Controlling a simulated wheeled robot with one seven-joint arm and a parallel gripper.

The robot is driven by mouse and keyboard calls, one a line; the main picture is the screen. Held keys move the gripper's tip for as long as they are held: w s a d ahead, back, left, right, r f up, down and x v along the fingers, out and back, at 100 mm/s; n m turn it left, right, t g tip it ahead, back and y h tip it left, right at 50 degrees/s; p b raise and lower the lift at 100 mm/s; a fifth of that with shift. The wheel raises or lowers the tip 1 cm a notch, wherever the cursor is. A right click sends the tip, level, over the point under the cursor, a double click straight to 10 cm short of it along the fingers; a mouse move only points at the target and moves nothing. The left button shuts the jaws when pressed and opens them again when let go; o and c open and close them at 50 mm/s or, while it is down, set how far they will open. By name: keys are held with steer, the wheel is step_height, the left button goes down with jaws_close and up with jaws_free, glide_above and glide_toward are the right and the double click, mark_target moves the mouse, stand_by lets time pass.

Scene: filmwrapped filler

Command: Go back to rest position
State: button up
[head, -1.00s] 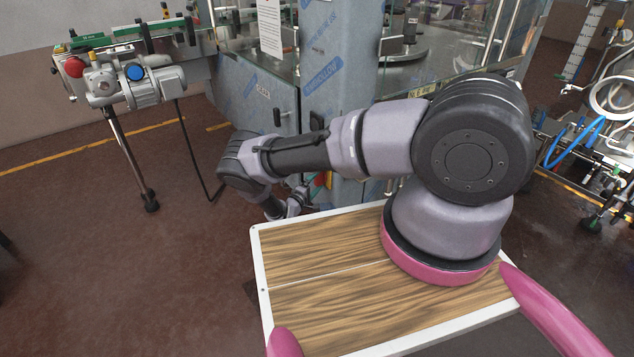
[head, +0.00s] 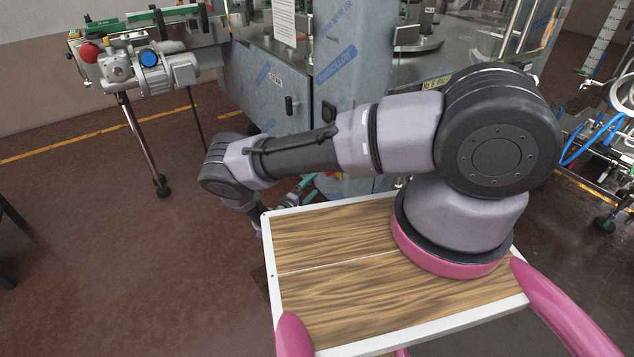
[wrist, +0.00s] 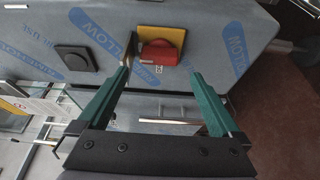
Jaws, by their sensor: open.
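My gripper (wrist: 162,76) is open and empty in the wrist view, its two green fingers spread wide apart. A red rotary switch on a yellow plate (wrist: 174,38) shows just beyond and between the fingertips; I cannot tell the exact gap. In the head view my arm reaches left over my wooden-topped base and bends down at its far end. A green finger of the gripper (head: 304,186) shows there beside the machine's base, mostly hidden behind my arm and base.
A film-wrapped grey machine cabinet (head: 272,90) stands close to my gripper. A black square knob (wrist: 75,60) is on its panel. A conveyor with a motor (head: 155,72) stands at the back left. Tubing and equipment (head: 610,130) are at right. The floor (head: 110,250) at left is mostly open.

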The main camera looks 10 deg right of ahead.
stand_by(0.4)
steer(key=s+d+r+m+g+y, duration=0.2)
steer(key=d+r+m+g+y, duration=0.3)
steer(key=r, duration=1.6)
steer(key=s+r+m+g+y, duration=0.15)
steer(key=r+m+g, duration=0.55)
steer(key=r, duration=1.4)
steer(key=s+d+r+t+y, duration=0.2)
steer(key=s+r+y, duration=0.6)
steer(key=r, duration=0.9)
steer(key=s+r+t, duration=0.2)
steer(key=s+r, duration=0.2)
steer(key=s, duration=0.4)
steer(key=s+r+t, duration=0.3)
steer(key=s, duration=0.5)
steer(key=shift+r+y, duration=0.4)
steer(key=shift+y, duration=0.05)
